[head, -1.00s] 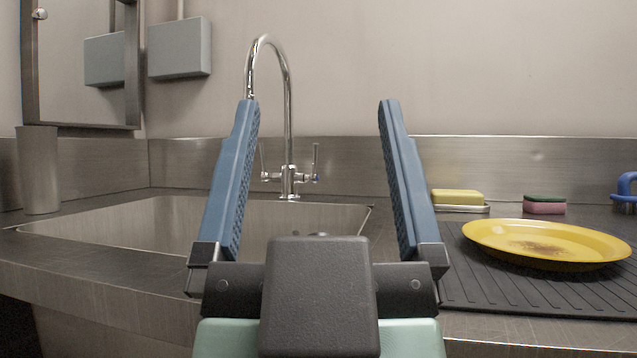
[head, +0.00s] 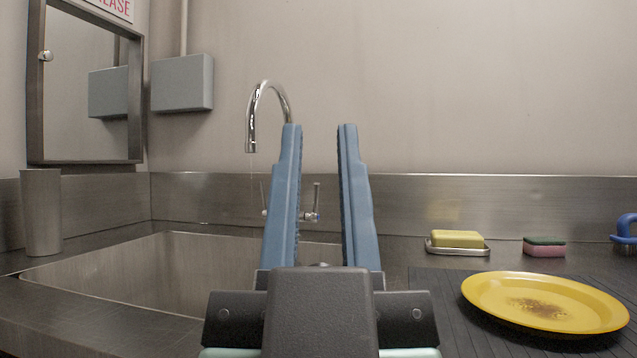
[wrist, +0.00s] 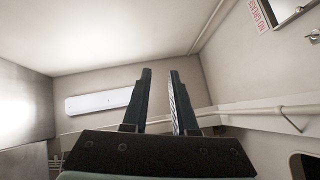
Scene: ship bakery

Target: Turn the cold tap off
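The chrome tap has a tall gooseneck spout (head: 252,128) over the sink (head: 120,265). What looks like a very thin stream hangs below the spout. The cold lever (head: 317,192), with a blue mark at its base, stands upright and shows between my fingers. The other lever (head: 264,197) is just left of my left finger. Most of the tap body is hidden behind that finger. My gripper (head: 319,128) points up in front of the tap, open and empty, its fingers moderately apart. The wrist view shows the gripper (wrist: 160,72) open against the far wall, without the tap.
A metal tumbler (head: 41,212) stands left of the sink.

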